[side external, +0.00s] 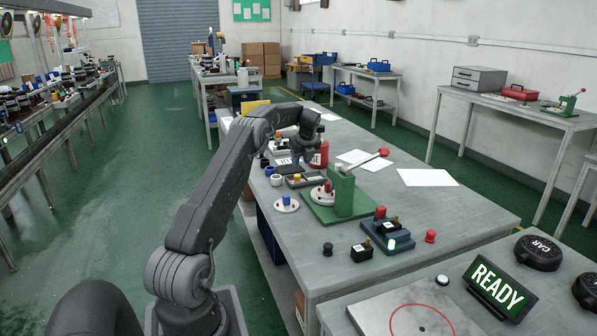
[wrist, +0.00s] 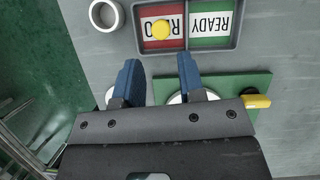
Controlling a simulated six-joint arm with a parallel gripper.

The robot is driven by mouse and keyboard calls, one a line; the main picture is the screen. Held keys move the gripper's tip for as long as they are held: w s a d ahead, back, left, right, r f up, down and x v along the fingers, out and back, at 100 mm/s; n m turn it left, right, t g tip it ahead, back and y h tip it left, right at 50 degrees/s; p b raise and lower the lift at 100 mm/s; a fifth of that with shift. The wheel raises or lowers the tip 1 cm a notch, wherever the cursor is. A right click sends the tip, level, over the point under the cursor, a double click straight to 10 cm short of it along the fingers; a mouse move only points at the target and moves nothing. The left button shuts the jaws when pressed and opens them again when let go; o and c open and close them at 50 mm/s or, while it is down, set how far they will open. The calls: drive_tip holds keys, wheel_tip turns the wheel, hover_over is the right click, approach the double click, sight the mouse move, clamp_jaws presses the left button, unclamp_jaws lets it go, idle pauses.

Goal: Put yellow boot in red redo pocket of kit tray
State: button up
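The yellow boot (wrist: 161,29) is a small round yellow piece. In the wrist view it appears over the red redo pocket (wrist: 148,27) of the kit tray (wrist: 188,46), covering part of its label. The tray's other pocket, the green READY one (wrist: 210,24), looks empty. In the side view the boot (side external: 297,177) shows at the grey tray (side external: 310,182). My gripper (wrist: 158,64) is open, with nothing seen between its blue fingers. Its fingertips point toward the tray and sit apart from the boot. In the side view my gripper (side external: 298,160) is small and dark above the tray area.
A white ring (wrist: 106,15) stands left of the tray. A green press (side external: 344,192) with a red-knobbed lever stands close by. A round plate with a blue piece (side external: 286,203) lies near the bench edge. A red can (side external: 320,156) stands behind. White sheets (side external: 427,177) lie farther right.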

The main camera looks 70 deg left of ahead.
drive_tip(key=w+d+r+n+t, duration=0.2)
drive_tip(key=w+d+r+n, duration=0.15)
drive_tip(key=d+r, duration=0.85)
drive_tip(key=s+d+r+n+t+h, duration=0.1)
drive_tip(key=d+r+n, duration=0.15)
drive_tip(key=d, duration=0.65)
drive_tip(key=s+d+r+n, duration=0.1)
drive_tip(key=d+r, duration=0.2)
drive_tip(key=d, duration=0.6)
drive_tip(key=s+d+r+n+t+h, duration=0.1)
drive_tip(key=s+d+n, duration=0.1)
drive_tip(key=s+d, duration=0.35)
drive_tip(key=s+d+r+n+t, duration=0.1)
drive_tip(key=s+d+n, duration=0.1)
drive_tip(key=d, duration=0.6)
drive_tip(key=s+d+f+n+h, duration=0.1)
drive_tip(key=s+d+f+n, duration=0.2)
drive_tip(key=s+d, duration=0.2)
drive_tip(key=s+d+f+n+t+h, duration=0.1)
drive_tip(key=s+d+f+n, duration=0.2)
drive_tip(key=s+d, duration=0.3)
drive_tip(key=s, duration=0.3)
drive_tip(key=shift+s+d+f+h, duration=0.3)
drive_tip(key=shift+s, duration=0.1)
